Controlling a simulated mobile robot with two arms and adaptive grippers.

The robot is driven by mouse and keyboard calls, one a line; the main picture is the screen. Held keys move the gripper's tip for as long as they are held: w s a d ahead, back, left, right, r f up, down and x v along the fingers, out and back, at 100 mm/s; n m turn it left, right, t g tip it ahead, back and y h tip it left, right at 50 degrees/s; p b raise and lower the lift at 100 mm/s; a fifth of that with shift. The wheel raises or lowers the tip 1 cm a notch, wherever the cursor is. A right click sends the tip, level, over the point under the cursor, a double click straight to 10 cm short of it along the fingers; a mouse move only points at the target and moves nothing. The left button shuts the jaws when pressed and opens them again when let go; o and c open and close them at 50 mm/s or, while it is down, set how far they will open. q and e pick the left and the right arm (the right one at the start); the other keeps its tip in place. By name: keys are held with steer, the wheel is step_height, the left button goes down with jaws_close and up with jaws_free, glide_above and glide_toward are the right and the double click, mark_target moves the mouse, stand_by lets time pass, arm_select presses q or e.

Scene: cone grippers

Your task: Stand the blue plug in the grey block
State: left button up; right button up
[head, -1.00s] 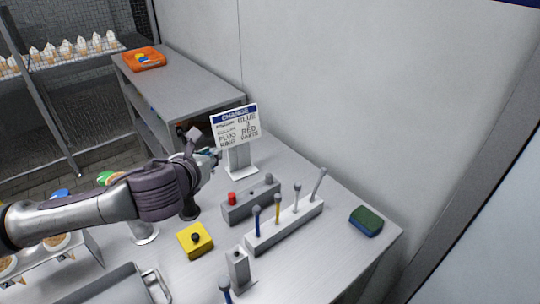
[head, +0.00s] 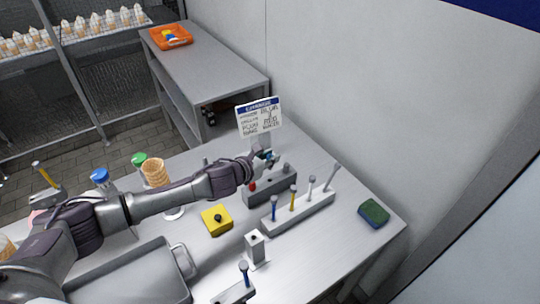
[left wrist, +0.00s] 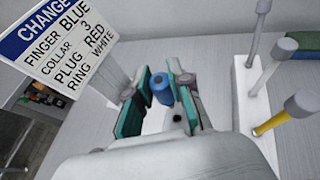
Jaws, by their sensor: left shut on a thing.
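The blue plug (left wrist: 161,88) is between the two teal-padded fingers of my left gripper (left wrist: 161,100) in the left wrist view, and the gripper is shut on it. In the head view my left gripper (head: 268,158) is over the back of the grey block (head: 270,190). The block has a red plug (head: 252,187) at its left end and a grey knob (head: 286,168) at its right end. A dark hole (left wrist: 178,118) shows just below the plug in the left wrist view. I cannot tell whether the plug's lower end touches the block.
A white rack (head: 300,213) with several upright pegs stands in front of the block. The sign (head: 259,117) stands behind it. A yellow box (head: 216,221) with a black knob is to the left, and a green-and-blue sponge (head: 374,213) is at the right. A tray (head: 130,275) lies in front.

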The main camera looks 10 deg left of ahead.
mark_target(270, 167)
arm_select(q)
step_height(270, 167, down, 2)
steer(key=shift+b, duration=0.75)
step_height(270, 167, down, 2)
steer(key=shift+f+b, duration=0.1)
steer(key=shift+b, duration=0.55)
steer(key=shift+r, duration=0.2)
steer(key=shift+f+p, duration=0.1)
steer(key=shift+p, duration=0.2)
steer(key=shift+p, duration=0.75)
steer(key=shift+f+b, duration=1.2)
steer(key=shift+f, duration=0.45)
